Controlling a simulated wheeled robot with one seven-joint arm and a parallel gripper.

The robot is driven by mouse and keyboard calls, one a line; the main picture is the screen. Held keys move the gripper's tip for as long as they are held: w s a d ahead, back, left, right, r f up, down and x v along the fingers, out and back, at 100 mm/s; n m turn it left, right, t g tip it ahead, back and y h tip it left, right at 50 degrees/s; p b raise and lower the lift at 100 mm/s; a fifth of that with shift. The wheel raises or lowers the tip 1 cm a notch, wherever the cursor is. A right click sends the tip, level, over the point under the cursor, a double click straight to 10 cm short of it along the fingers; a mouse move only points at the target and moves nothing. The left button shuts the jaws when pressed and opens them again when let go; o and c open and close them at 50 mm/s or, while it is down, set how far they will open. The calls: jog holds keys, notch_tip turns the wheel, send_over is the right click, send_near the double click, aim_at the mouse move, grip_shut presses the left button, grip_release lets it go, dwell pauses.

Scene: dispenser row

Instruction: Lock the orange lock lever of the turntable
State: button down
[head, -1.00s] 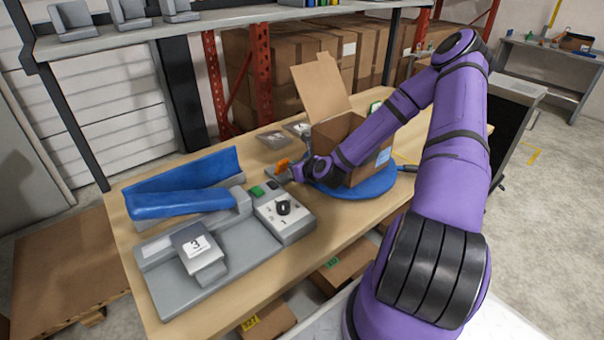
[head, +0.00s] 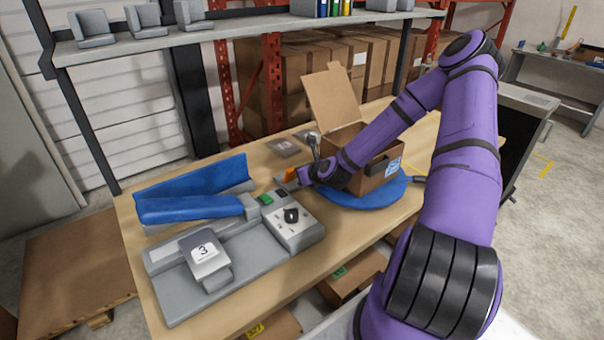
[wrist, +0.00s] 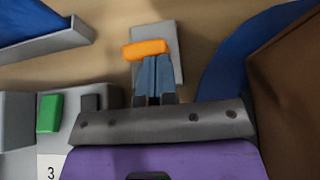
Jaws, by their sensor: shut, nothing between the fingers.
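The orange lock lever (wrist: 146,49) lies crosswise on a grey base plate (wrist: 168,60) in the wrist view, left of the blue turntable (wrist: 222,70). In the head view the lever (head: 290,174) is small, just left of my gripper (head: 300,178). The blue turntable (head: 350,199) carries an open cardboard box (head: 378,170). My gripper (wrist: 155,62) is shut with nothing between its fingers. Its fingertips are at the lower edge of the lever, near its middle; whether they touch it, I cannot tell. The lever's pivot is hidden.
A grey dispenser unit (head: 285,238) with a black knob and green button (head: 265,199) stands left of the lever. A blue trough (head: 190,208) lies further left. A shelf (head: 230,33) runs above the table's back.

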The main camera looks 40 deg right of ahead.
jog(key=shift+w, duration=0.1)
jog(key=shift+w+r+g, duration=0.45)
jog(key=shift+w+g, duration=0.1)
jog(key=shift+g, duration=0.45)
jog(key=shift+w+a+r+g, duration=0.1)
jog(key=shift+w+r+g, duration=0.1)
jog(key=shift+w+g, duration=0.45)
jog(key=shift+w+r+g, duration=0.2)
jog(key=shift+w+g, duration=0.2)
jog(key=shift+g, duration=0.35)
jog(key=shift+w, duration=0.45)
jog(key=shift+r, duration=0.15)
jog(key=shift+r, duration=0.7)
